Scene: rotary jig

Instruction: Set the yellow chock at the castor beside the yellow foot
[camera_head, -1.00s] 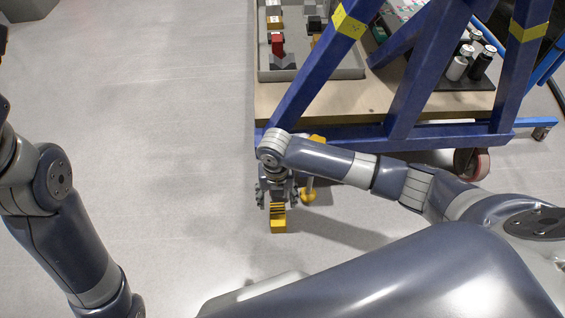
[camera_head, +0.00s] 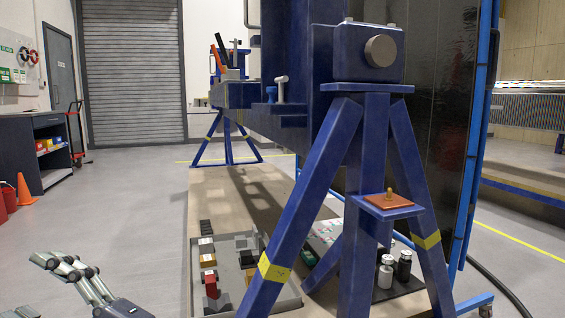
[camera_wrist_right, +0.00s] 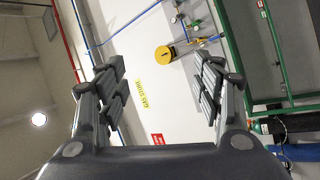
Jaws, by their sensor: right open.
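The yellow chock and the yellow foot are not in view now. A small castor (camera_head: 486,308) is partly visible at the bottom right of the head view, under the blue stand. Whether it is the one beside the yellow foot cannot be told.
The blue trestle (camera_head: 350,200) with yellow bands fills the centre right. A grey tray (camera_head: 285,300) with blocks sits on the wooden base at its foot. Dark and white bottles (camera_head: 387,275) stand right of it. Open floor (camera_head: 130,210) lies to the left.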

